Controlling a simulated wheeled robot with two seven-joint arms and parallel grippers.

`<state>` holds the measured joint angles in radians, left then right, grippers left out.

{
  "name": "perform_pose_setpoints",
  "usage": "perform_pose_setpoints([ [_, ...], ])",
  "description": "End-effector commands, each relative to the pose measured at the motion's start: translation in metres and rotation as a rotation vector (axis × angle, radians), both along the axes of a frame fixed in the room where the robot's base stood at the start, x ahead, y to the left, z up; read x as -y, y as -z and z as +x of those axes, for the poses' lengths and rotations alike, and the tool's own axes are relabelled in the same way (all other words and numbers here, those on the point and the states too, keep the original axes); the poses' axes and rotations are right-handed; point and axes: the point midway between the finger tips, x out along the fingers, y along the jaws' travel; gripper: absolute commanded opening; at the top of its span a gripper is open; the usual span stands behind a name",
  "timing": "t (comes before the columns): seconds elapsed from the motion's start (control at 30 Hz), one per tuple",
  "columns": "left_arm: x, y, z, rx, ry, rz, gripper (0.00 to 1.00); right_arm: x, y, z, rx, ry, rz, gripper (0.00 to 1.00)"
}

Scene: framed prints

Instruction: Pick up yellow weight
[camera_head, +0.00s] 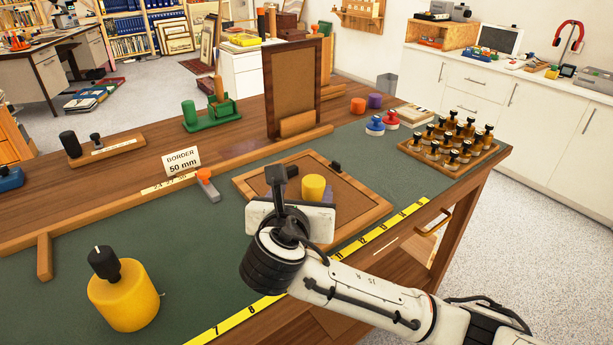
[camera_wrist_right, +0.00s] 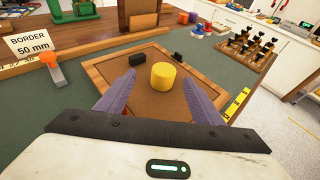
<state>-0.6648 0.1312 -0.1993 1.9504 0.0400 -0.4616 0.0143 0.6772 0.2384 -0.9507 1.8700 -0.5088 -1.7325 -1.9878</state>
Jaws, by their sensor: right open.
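The yellow weight (camera_head: 313,186) is a short plain cylinder standing upright on the brown panel of a wooden frame (camera_head: 377,212) that lies flat on the green mat. In the right wrist view the weight (camera_wrist_right: 163,76) stands just ahead of and between the purple fingertips. My right gripper (camera_wrist_right: 160,84) is open and empty, its two fingers spread to the left and right of the weight with gaps on both sides. In the head view the gripper body hides the near-left part of the frame. My left gripper is not in view.
Black pieces (camera_wrist_right: 122,58) sit on the frame's far side. A big yellow container with a black top (camera_head: 125,298) stands at front left. A rack of small bottles (camera_head: 455,145) is at right, an upright frame (camera_head: 293,90) behind. Green mat left of the frame is mostly clear.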

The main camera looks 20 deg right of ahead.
Motion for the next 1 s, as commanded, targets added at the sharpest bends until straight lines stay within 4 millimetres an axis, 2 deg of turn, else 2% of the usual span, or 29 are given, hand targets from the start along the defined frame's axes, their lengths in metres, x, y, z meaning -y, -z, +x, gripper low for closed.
perform_pose_setpoints([
  [0.2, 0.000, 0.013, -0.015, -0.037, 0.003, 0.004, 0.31, 0.015, 0.013, 0.028, 0.000, 0.004, 0.000, 0.61],
  [0.3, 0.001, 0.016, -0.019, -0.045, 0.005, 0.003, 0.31, 0.018, 0.015, 0.036, 0.000, 0.002, 0.000, 0.61],
  [0.47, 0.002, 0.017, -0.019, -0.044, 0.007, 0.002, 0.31, 0.026, 0.023, 0.045, -0.002, 0.003, 0.001, 0.61],
  [0.7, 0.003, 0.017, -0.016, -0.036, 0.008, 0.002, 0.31, 0.042, 0.037, 0.071, -0.001, 0.004, 0.001, 0.61],
  [1.0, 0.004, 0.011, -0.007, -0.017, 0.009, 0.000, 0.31, 0.044, 0.039, 0.077, -0.001, 0.001, 0.003, 0.61],
])
